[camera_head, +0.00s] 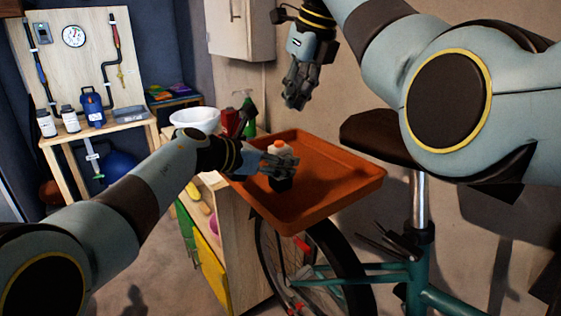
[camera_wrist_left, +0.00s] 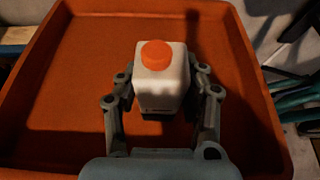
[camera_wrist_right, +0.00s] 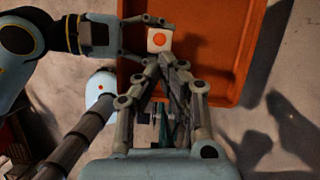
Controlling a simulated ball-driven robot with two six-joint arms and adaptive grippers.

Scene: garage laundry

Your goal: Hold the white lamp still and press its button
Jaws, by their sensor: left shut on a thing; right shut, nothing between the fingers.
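The white lamp (camera_wrist_left: 162,84) is a small boxy body with a round orange button (camera_wrist_left: 156,55) on top. It stands upright on the orange tray (camera_head: 345,188). My left gripper (camera_wrist_left: 162,98) is shut on the lamp, one finger on each side. In the head view the lamp (camera_head: 280,150) is partly hidden behind the left fingers. My right gripper (camera_head: 295,98) is shut and empty, up above the tray and apart from the lamp. In the right wrist view the lamp (camera_wrist_right: 160,40) and its button (camera_wrist_right: 158,39) show just beyond the right fingertips.
The tray has a raised rim and lies on a wooden cabinet (camera_head: 240,240). A white bowl (camera_head: 195,117), a green bottle (camera_head: 248,112) and a red object stand behind my left wrist. A bicycle (camera_head: 400,270) with a dark saddle (camera_head: 380,132) is at the right. The tray's right part is bare.

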